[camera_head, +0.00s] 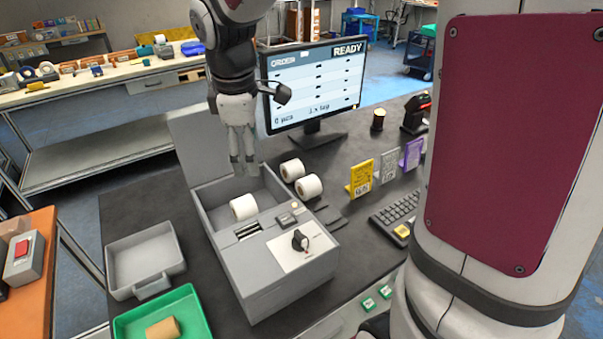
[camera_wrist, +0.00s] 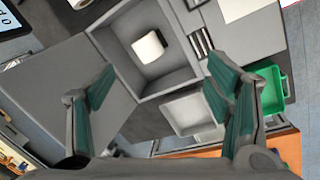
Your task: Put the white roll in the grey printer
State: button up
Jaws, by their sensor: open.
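The grey printer (camera_head: 282,268) stands on the dark table with its lid (camera_head: 205,145) raised. A white roll (camera_head: 243,207) lies in the printer's open compartment; it also shows in the wrist view (camera_wrist: 149,47), near one wall. Two more white rolls, one behind (camera_head: 292,169) and one in front (camera_head: 308,186), lie on the table just right of the printer. My gripper (camera_head: 242,170) points down above the back part of the compartment. In the wrist view its fingers (camera_wrist: 165,95) are spread wide, with nothing between them. It is apart from the roll.
A monitor (camera_head: 315,85) reading READY stands behind, near my arm. A keyboard (camera_head: 400,215) and coloured label stands, one yellow (camera_head: 360,178), are at the right.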

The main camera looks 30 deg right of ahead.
jog(key=s+r+m+t, duration=0.2)
jog(key=s+m, duration=0.4)
jog(key=s, duration=0.4)
jog(key=s+r+m+t+y, duration=0.1)
jog(key=s+r+m, duration=0.4)
jog(key=s, duration=0.5)
jog(key=shift+a+m+t, duration=0.2)
jog(key=shift+m+t, duration=0.2)
jog(key=shift+c, duration=0.6)
